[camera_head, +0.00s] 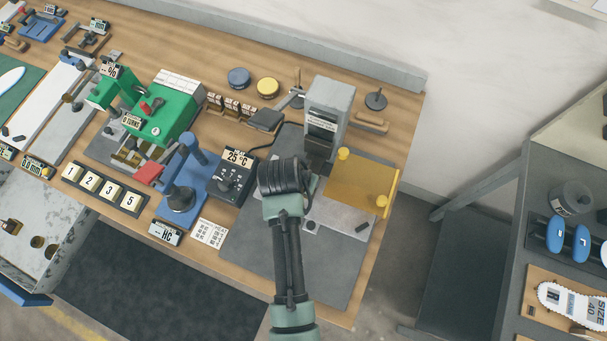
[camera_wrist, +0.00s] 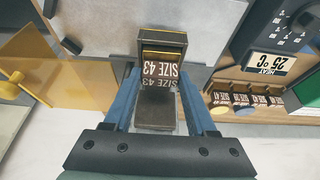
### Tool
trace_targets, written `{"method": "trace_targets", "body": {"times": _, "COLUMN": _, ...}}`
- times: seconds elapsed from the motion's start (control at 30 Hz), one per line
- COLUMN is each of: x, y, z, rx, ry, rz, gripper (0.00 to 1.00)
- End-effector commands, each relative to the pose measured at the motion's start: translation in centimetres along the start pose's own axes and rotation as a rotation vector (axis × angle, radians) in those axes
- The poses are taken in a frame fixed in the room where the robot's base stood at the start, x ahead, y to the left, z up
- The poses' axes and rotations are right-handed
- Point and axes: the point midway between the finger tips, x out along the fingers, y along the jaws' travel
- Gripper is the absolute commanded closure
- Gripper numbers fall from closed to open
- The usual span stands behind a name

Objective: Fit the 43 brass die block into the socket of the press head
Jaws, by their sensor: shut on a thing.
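The 43 brass die block (camera_wrist: 162,70) shows in the wrist view as a dark block with a brass-coloured strip and upside-down "SIZE 43" lettering. My gripper (camera_wrist: 160,82) is shut on it, with one blue finger on each side. A dark piece lies between the fingers on the near side. The press head (camera_head: 325,112) is the grey upright housing in the head view, with a dark part low on its front. My wrist is just left of and in front of that part, and hides the fingers and block there. The socket is not clearly visible; I cannot tell whether the block touches it.
A yellow translucent guard (camera_head: 358,182) stands right of the press. The heat control box (camera_head: 233,177), reading 25 °C, is to the left. A rack of die blocks (camera_wrist: 243,100) stands behind it. A pale metal plate (camera_wrist: 110,25) lies beyond the block.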

Motion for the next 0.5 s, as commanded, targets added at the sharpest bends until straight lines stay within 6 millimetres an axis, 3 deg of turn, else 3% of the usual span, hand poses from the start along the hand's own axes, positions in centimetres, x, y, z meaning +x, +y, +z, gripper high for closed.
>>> {"method": "trace_targets", "body": {"times": 0.47, "x": 1.21, "y": 0.00, "z": 0.44, "rx": 0.000, "ry": 0.002, "rz": -0.001, "gripper": 1.00}}
{"method": "trace_targets", "body": {"times": 0.5, "x": 1.14, "y": 0.02, "z": 0.47, "rx": 0.000, "ry": 0.000, "rz": 0.000, "gripper": 0.36}}
